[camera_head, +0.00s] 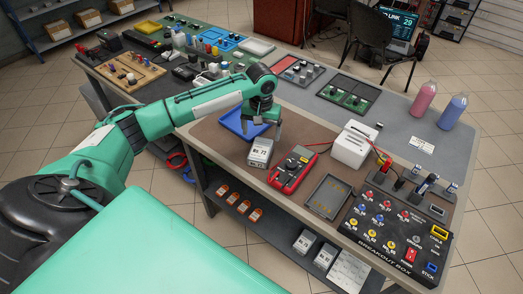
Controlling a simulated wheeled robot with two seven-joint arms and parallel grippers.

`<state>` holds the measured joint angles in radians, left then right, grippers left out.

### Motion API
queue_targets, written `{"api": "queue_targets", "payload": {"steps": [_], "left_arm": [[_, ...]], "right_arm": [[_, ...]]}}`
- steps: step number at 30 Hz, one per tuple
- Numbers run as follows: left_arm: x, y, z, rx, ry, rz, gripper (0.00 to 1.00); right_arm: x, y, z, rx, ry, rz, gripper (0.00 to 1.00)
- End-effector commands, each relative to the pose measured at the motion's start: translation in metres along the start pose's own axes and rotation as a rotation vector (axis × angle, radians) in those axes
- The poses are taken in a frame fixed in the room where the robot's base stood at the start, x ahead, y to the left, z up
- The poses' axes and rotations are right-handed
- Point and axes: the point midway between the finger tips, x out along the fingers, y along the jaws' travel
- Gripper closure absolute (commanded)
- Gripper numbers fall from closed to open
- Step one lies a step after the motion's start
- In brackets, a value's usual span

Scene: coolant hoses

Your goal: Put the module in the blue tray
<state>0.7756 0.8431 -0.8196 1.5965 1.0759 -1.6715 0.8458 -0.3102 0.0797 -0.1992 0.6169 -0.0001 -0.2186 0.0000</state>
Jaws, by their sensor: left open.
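A grey-white box-shaped module (260,153) with a dark printed label stands upright on the brown mat, near the front of the table. The blue tray (230,123) lies just behind it and to its left; the part of it I can see is empty. My left gripper (265,128) is open, points down and hangs above the module and the tray's right side. It hides part of the tray. I see nothing between its fingers. My right gripper is not in view.
A red multimeter (292,169) stands close to the module's right. Pink (423,99) and blue (453,111) bottles stand at the right. Several small parts crowd the table's far left.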

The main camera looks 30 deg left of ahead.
Motion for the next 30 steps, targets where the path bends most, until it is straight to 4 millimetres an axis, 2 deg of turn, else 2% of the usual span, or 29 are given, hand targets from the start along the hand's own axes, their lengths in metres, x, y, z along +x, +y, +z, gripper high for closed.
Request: {"api": "queue_targets", "payload": {"steps": [3,11,15,18,21,28,30], "left_arm": [[0.017,0.000,0.000,0.000,-0.002,-0.001,0.13],[0.036,0.000,0.005,0.001,-0.003,-0.001,0.13],[0.057,0.001,0.013,0.000,-0.003,-0.003,0.13],[0.070,0.001,0.012,-0.001,-0.001,-0.001,0.13],[0.077,0.001,0.012,0.000,-0.001,-0.001,0.13],[0.079,0.001,0.012,0.000,0.000,-0.001,0.13],[0.078,0.001,0.012,0.000,0.000,-0.001,0.26]], "right_arm": [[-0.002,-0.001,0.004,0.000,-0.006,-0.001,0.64],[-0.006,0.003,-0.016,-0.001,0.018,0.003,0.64],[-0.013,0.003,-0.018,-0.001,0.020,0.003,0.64],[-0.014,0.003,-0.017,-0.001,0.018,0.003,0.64],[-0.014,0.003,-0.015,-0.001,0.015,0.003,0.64],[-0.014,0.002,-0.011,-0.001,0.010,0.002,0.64],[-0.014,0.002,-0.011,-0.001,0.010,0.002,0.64]]}}
